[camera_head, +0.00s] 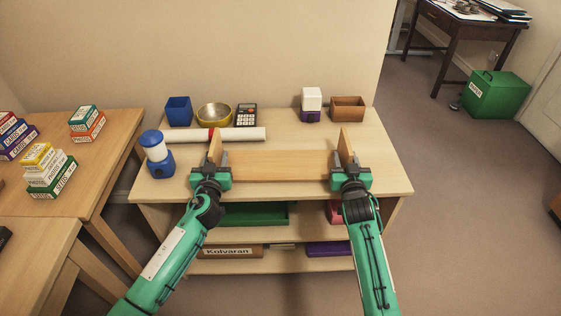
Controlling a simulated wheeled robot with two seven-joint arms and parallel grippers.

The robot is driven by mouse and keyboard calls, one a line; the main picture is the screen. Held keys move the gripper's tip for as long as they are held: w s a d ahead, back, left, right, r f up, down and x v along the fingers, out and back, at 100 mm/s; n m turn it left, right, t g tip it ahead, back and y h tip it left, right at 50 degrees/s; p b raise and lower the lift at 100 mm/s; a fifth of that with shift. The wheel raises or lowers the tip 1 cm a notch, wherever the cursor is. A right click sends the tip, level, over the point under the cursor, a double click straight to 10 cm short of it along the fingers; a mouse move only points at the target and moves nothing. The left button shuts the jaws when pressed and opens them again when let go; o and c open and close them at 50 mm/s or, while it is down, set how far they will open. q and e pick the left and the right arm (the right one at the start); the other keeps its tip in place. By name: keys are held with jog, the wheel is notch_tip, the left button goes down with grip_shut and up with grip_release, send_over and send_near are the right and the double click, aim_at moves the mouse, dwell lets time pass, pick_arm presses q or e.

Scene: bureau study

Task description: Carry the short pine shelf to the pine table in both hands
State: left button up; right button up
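The short pine shelf (280,165), a flat board with an upright panel at each end, is over the front of the pale wooden unit's top (386,172). My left gripper (214,164) is at its left end panel and my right gripper (347,162) at its right end panel. The fingers stand either side of the panels; I cannot tell whether they press on them, or whether the shelf is clear of the top. A pine table (112,150) stands at the left with boxes on it.
A white roll (240,134) lies just behind the shelf. A blue-and-white jar (154,146) stands left of my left gripper. A blue pot (179,111), brass bowl (214,115), calculator (246,115), white block (312,98) and brown box (347,108) line the back.

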aim_at(212, 144)
pick_arm(q)
grip_shut()
pick_arm(e)
grip_shut()
pick_arm(q)
jog(key=shift+r, duration=0.15)
pick_arm(e)
jog(key=shift+r, duration=0.2)
